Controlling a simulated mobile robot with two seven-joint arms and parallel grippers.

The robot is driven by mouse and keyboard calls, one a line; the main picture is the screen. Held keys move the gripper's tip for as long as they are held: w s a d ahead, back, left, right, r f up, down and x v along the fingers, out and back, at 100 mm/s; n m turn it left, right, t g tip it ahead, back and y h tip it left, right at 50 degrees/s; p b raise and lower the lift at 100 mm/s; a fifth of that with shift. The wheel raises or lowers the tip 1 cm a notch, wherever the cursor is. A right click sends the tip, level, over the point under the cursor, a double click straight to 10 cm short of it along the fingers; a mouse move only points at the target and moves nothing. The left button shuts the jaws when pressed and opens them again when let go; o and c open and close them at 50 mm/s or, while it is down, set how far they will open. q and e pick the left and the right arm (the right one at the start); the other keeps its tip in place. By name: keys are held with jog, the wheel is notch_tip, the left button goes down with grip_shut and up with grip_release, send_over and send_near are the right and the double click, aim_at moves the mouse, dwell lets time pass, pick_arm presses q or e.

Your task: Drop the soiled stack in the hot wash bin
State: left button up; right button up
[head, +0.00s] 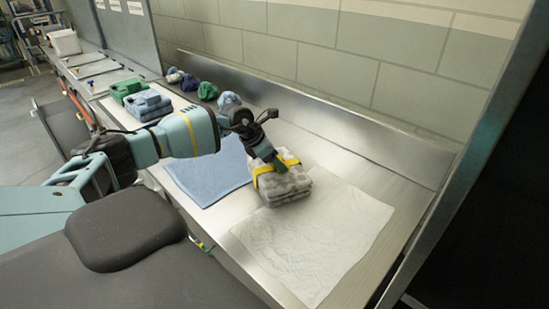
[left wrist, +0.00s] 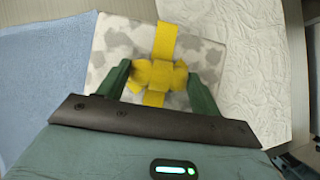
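The soiled stack (head: 287,191) is grey-and-white blotched folded cloth tied with a yellow strap. It lies on the metal counter, by the edges of a blue mat and a white sheet. It also shows in the left wrist view (left wrist: 112,45), with a yellow knot (left wrist: 160,76) on top. My left gripper (head: 275,162) is right over the stack. In the left wrist view its fingers (left wrist: 159,70) are apart, one on each side of the knot, with small gaps. I cannot identify the hot wash bin. My right gripper is not in view.
A blue mat (head: 205,172) lies left of the stack and a crinkled white sheet (head: 320,238) lies right of it, bare. Green and blue-grey folded stacks (head: 148,105) and several bundled cloths (head: 207,91) sit farther along the counter. A raised metal edge runs along the wall.

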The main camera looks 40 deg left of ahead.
pick_arm(q)
jog(key=o, duration=0.4)
jog(key=shift+s+a+f, duration=0.1)
jog(key=shift+s+f, duration=0.1)
jog(key=shift+f, duration=0.3)
jog(key=shift+s+f, duration=0.2)
jog(key=shift+f, duration=0.25)
jog(key=v, duration=0.4)
jog(key=w+v, duration=0.1)
jog(key=v, duration=0.4)
jog(key=r+v, duration=0.1)
jog(key=v, duration=0.3)
jog(key=shift+w+r+p, duration=0.1)
jog(key=shift+p, duration=0.25)
